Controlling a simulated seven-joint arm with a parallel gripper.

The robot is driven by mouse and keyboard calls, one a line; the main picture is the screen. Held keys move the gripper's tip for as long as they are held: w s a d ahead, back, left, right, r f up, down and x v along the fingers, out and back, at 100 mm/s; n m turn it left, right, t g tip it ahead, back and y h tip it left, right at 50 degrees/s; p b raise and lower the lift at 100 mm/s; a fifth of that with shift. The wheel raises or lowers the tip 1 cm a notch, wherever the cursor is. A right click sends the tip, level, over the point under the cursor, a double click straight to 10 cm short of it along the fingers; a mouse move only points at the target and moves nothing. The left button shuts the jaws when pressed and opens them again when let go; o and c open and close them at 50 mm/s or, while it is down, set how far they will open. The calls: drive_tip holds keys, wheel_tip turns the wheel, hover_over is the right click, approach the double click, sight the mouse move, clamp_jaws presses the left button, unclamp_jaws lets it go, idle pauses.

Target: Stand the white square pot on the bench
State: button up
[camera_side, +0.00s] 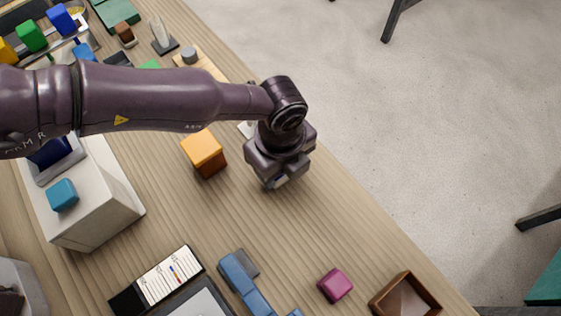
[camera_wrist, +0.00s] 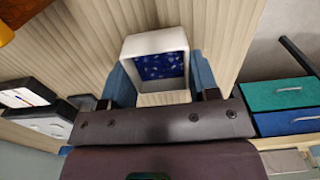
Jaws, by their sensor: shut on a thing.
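The white square pot (camera_wrist: 156,43) is between the two blue fingers of my gripper (camera_wrist: 162,88) in the wrist view. Its white rim faces the wrist camera, and a dark blue speckled area shows inside it. My gripper is shut on the pot. In the side view my gripper (camera_side: 277,182) points down over the wooden bench (camera_side: 240,225), near its right edge, and mostly hides the pot. I cannot tell whether the pot touches the bench or how upright it is.
An orange block (camera_side: 203,150) stands just left of my gripper. A white box with a teal cube (camera_side: 62,195) is farther left. A blue object (camera_side: 243,280), a magenta block (camera_side: 335,285) and a brown tray (camera_side: 405,293) lie at the front. Bare bench lies between.

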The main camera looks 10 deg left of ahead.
drive_tip(key=shift+f, duration=0.55)
drive_tip(key=shift+f, duration=0.2)
drive_tip(key=o, duration=0.9)
drive_tip(key=shift+o, duration=0.2)
drive_tip(key=shift+r, duration=0.15)
wheel_tip(320, 180, up, 12)
